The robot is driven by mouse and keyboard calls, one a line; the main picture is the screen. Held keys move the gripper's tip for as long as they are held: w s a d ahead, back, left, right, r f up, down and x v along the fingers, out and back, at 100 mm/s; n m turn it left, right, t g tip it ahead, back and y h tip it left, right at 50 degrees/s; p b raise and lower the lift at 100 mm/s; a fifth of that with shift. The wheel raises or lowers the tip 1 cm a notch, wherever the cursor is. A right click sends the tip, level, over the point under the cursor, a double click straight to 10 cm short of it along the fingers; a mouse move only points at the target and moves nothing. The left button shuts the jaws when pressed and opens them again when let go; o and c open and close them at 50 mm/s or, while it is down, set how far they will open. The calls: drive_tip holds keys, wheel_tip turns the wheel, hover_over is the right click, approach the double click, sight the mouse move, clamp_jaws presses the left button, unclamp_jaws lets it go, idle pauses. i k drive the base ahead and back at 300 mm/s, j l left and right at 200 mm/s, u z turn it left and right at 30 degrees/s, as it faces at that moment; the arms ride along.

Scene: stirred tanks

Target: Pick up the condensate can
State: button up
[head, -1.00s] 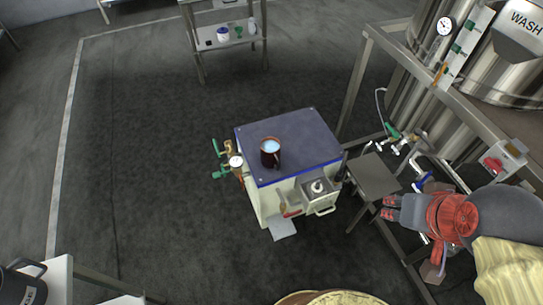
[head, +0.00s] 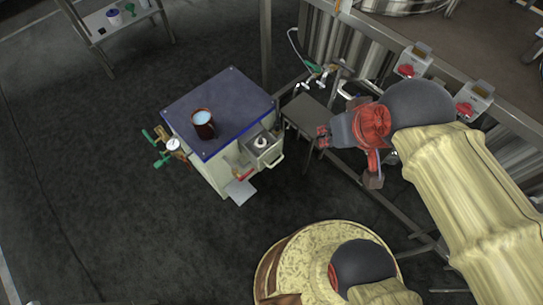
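A dark red-brown can (head: 203,124) with pale liquid or a pale inside stands upright on the blue top of a cream cabinet (head: 200,165); I take it for the condensate can. A handle showed on its side in the earlier view. My gripper (head: 322,136) is to the right of the cabinet, well apart from the can.
Valves and a gauge (head: 173,145) stick out from the cabinet's left side. A metal box (head: 262,148) sits on its front. Steel frame rails and tanks crowd the right. A shelf rack (head: 120,22) stands at upper left; the floor between is clear.

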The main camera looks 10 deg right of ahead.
sight(207, 128)
drive_tip(key=i+u, duration=0.25)
drive_tip(key=u, duration=0.15)
drive_tip(key=i+l+u, duration=0.15)
drive_tip(key=u, duration=0.2)
drive_tip(key=i+l+u, duration=0.2)
drive_tip(key=u, duration=0.2)
drive_tip(key=i+l+u, duration=0.35)
drive_tip(key=k+j, duration=0.05)
